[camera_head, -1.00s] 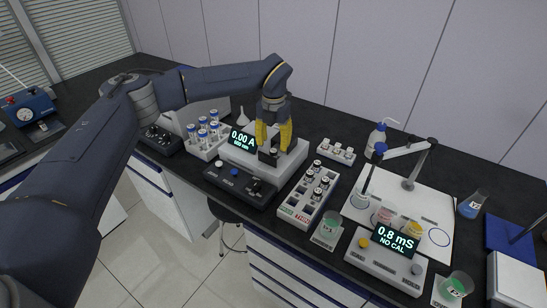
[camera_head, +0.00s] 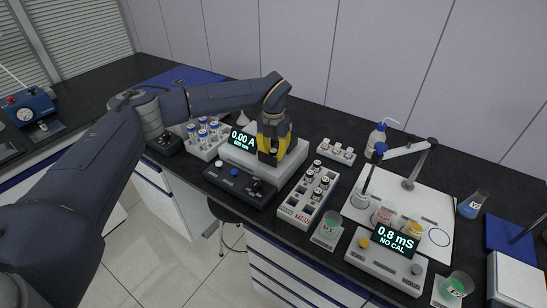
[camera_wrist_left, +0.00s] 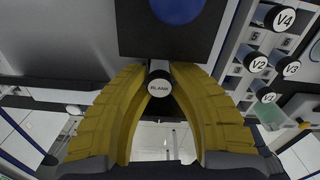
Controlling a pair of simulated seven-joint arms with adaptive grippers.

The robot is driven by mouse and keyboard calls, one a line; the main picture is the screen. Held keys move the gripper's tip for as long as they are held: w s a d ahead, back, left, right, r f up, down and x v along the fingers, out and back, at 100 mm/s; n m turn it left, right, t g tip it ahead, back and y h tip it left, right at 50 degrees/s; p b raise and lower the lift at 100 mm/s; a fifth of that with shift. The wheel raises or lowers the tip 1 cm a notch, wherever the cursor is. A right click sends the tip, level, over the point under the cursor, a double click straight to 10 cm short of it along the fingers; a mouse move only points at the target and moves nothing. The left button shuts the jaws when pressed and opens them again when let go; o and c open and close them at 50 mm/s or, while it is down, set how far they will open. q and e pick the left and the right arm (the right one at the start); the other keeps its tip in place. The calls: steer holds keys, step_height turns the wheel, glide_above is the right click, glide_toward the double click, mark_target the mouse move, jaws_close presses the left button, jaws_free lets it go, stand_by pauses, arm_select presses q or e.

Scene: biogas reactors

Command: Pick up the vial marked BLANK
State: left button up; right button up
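The vial marked BLANK (camera_wrist_left: 159,88) shows its white, lettered cap between my left fingertips in the left wrist view. My left gripper (camera_head: 270,158) points down over the white photometer (camera_head: 290,163), whose display reads 0.00 A. In the left wrist view its yellow fingers (camera_wrist_left: 159,70) converge on both sides of the vial and look shut on it. The vial's lower body is hidden, so I cannot tell whether it is still seated. In the head view the fingers hide most of the vial. My right gripper is in neither view.
A white rack (camera_head: 299,211) with several vials stands to the right; V-marked caps show in the left wrist view. A rack of blue-capped tubes (camera_head: 196,150) stands left. A dark control box (camera_head: 240,186) lies in front. A small white vial holder (camera_head: 325,151) is behind right.

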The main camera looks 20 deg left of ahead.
arm_select(q)
jaws_close()
